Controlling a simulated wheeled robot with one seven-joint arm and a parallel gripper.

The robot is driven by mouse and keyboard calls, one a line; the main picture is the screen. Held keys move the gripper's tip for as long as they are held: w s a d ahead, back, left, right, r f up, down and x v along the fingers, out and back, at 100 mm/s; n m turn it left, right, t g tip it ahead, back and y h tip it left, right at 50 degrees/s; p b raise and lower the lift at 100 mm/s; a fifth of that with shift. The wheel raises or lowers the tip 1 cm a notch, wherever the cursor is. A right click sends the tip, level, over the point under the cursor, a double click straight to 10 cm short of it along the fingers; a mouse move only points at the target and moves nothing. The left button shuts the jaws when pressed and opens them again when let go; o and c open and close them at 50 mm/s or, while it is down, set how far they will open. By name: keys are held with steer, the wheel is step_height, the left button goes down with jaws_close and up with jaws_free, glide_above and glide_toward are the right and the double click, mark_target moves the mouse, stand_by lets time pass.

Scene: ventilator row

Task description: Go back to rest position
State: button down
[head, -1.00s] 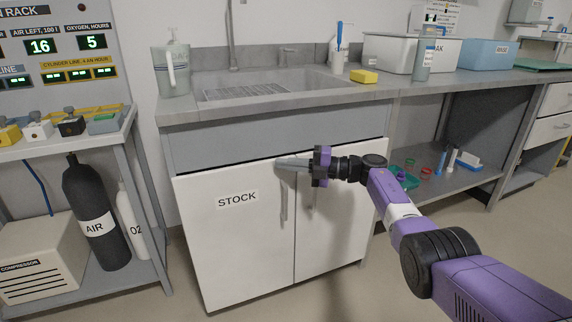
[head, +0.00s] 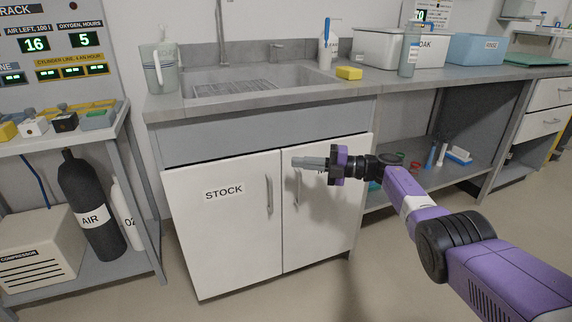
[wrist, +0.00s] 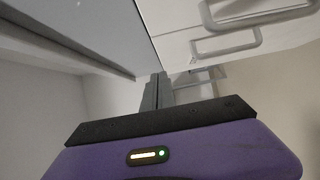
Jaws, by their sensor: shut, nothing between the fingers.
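My gripper (head: 309,162) is in front of the white cupboard under the sink in the head view, near the right door. Its fingers are together with nothing between them, and they point left. In the wrist view the shut fingers (wrist: 155,92) show against the background, with the cupboard handles (wrist: 226,42) beyond. The left door (head: 222,235), labelled STOCK, is closed, with its handle (head: 268,194) left of my fingertips. The right door (head: 318,235) is closed too, and my gripper partly hides its handle and label.
The sink counter (head: 270,95) runs above, with a jug (head: 160,68) and a yellow sponge (head: 349,73). A rack with an AIR cylinder (head: 92,205) stands left. Small items lie on the lower shelf (head: 400,190) at right. The floor in front is open.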

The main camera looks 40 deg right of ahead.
steer(key=shift+s+d, duration=0.3)
steer(key=shift+d, duration=0.2)
steer(key=shift+s+d, duration=0.25)
steer(key=shift+d, duration=0.2)
